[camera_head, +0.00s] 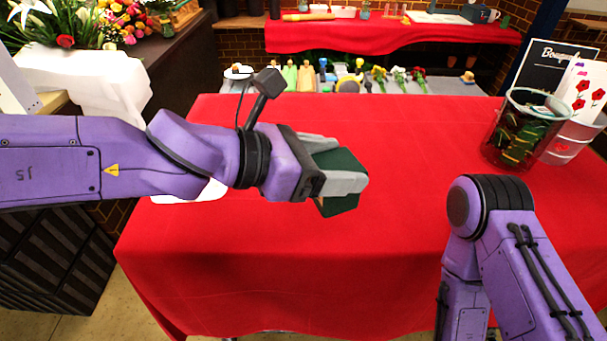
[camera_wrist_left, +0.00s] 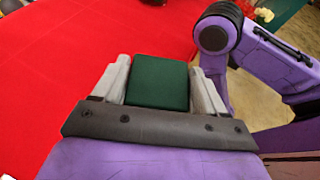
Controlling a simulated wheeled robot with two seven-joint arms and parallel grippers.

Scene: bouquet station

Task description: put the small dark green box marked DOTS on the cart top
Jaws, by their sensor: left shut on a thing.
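My left gripper (camera_head: 342,164) is shut on a small dark green box (camera_head: 343,204), with one finger on each side of it. The box is held over the red-covered table, and it also shows between the fingers in the left wrist view (camera_wrist_left: 158,82). Its visible faces are plain green; I see no DOTS marking. I cannot tell for sure which surface is the cart top. My right arm shows at the right, but its gripper is out of view.
The red-covered table (camera_head: 400,235) is mostly bare. A glass vase (camera_head: 520,130) with dark contents stands at its right. A white item (camera_head: 205,191) lies partly under my left arm. Black crates (camera_head: 55,265) stand on the floor at left.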

